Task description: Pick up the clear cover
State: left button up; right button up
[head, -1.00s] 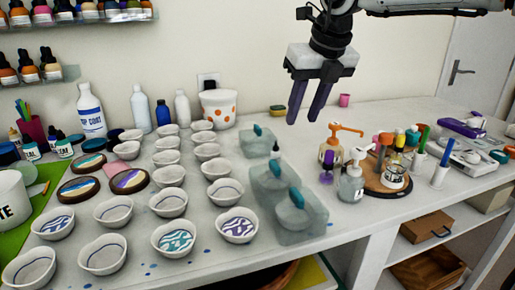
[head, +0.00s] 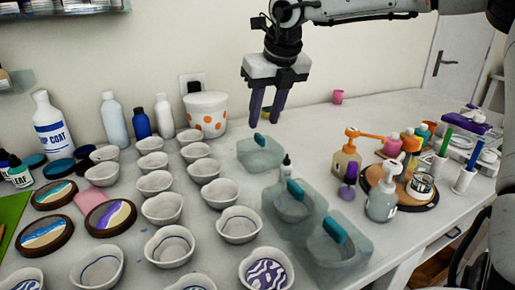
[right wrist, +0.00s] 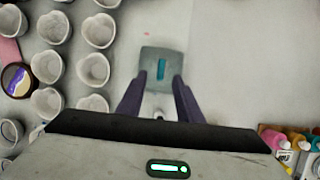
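Several clear covers with teal handles stand on the table. The far clear cover (head: 248,153) stands apart, and no bowl can be made out under it. Two nearer clear covers (head: 272,214) (head: 352,265) stand side by side, with a bowl-like shape under each. My right gripper (head: 265,110) is open and empty, fingers pointing down, above the far cover. In the right wrist view the far cover (right wrist: 151,78) and its handle lie just beyond and between the fingertips (right wrist: 158,84), not touching them as far as I can tell. My left gripper is out of view.
Rows of white bowls (head: 161,207) fill the left side. A small dropper bottle (head: 286,170) stands between the covers. Pump bottles (head: 381,205) and a round wooden board (head: 410,203) stand to the right. The table behind the far cover is mostly clear.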

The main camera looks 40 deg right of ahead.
aim_at(260, 135)
jog(key=x, duration=0.6)
jog(key=shift+d, duration=0.1)
jog(key=shift+c, duration=0.2)
grip_shut()
